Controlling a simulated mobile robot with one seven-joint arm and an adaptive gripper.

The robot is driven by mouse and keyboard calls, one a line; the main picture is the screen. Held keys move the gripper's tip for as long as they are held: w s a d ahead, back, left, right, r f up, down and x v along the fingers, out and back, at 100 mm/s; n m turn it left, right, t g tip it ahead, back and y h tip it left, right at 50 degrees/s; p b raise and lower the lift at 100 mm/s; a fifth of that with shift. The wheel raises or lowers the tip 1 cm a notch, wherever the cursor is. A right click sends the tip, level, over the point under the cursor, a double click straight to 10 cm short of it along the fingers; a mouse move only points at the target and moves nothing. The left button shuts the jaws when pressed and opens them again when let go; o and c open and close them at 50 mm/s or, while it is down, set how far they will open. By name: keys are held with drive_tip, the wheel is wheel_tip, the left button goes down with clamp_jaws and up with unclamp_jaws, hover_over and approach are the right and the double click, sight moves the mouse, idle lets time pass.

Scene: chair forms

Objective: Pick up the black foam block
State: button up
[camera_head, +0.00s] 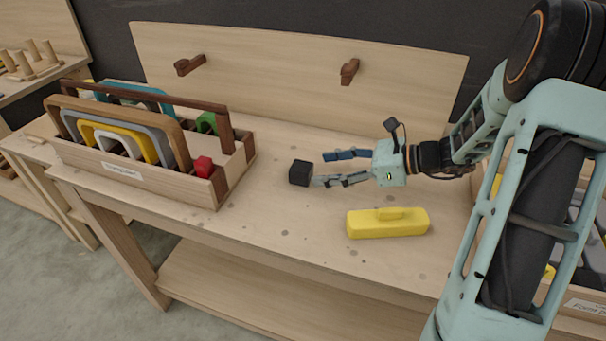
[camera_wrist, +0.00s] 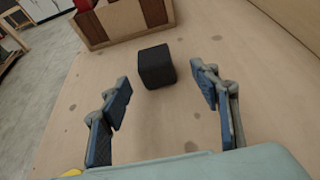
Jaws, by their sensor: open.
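The black foam block (camera_head: 300,173) is a small dark cube on the light wooden bench top. In the wrist view the block (camera_wrist: 156,66) sits beyond the fingertips, roughly midway between the two fingers and slightly nearer the left one. My gripper (camera_head: 322,169) is open and low over the bench, just right of the block, with its fingers pointing left toward it. In the wrist view my gripper (camera_wrist: 163,84) shows blue finger pads spread apart with nothing between them. I see no contact with the block.
A wooden tote (camera_head: 145,178) with colored arches and small blocks stands left of the black block; its end wall (camera_wrist: 125,22) shows in the wrist view. A backboard with brown pegs (camera_head: 300,85) stands behind.

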sight(311, 171)
drive_tip(key=shift+s+b+x, duration=0.2)
drive_tip(key=shift+b+x, duration=0.1)
drive_tip(key=shift+x, duration=3.25)
drive_tip(key=shift+a+r, duration=0.1)
drive_tip(key=c, duration=0.9)
